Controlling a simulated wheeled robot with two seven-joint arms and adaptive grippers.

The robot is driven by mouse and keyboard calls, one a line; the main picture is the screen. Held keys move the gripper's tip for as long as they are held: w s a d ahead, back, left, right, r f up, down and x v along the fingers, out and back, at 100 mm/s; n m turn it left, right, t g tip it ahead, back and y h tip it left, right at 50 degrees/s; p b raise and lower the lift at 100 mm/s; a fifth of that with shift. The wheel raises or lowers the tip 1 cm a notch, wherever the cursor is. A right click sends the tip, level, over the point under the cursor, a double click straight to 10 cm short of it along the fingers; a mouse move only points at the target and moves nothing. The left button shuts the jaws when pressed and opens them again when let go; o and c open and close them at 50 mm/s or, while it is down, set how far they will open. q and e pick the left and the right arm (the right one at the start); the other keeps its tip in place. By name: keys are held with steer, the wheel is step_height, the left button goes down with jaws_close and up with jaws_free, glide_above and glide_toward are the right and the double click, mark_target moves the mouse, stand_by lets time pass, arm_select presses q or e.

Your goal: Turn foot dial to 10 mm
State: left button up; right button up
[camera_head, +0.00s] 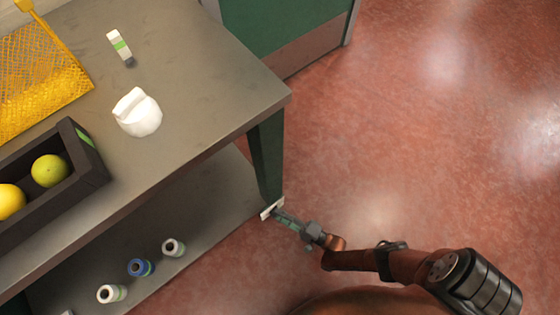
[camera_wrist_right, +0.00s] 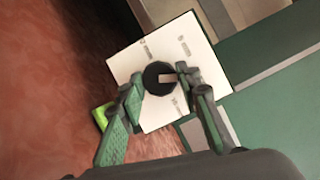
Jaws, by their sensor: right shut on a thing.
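The foot dial (camera_wrist_right: 155,74) is a round black knob with a pale bar on it, in the middle of a square white plate (camera_wrist_right: 195,50) in the right wrist view. Small marks are printed around the knob, too small to read. My right gripper (camera_wrist_right: 158,82) has a finger on either side of the knob and is shut on it. In the head view the white plate (camera_head: 266,213) shows edge-on at the foot of the table leg, with my right gripper (camera_head: 280,214) against it. The dial is hidden there. My left gripper is not in view.
Several rolls, one blue (camera_head: 138,267), stand on the lower shelf. The red floor at right is clear.

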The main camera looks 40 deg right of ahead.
steer(key=shift+d+f+m+t, duration=0.1)
steer(key=shift+m+t, duration=0.2)
steer(key=shift+m, duration=0.4)
stand_by(0.5)
steer(key=o, duration=1.1)
steer(key=shift+v, duration=5.95)
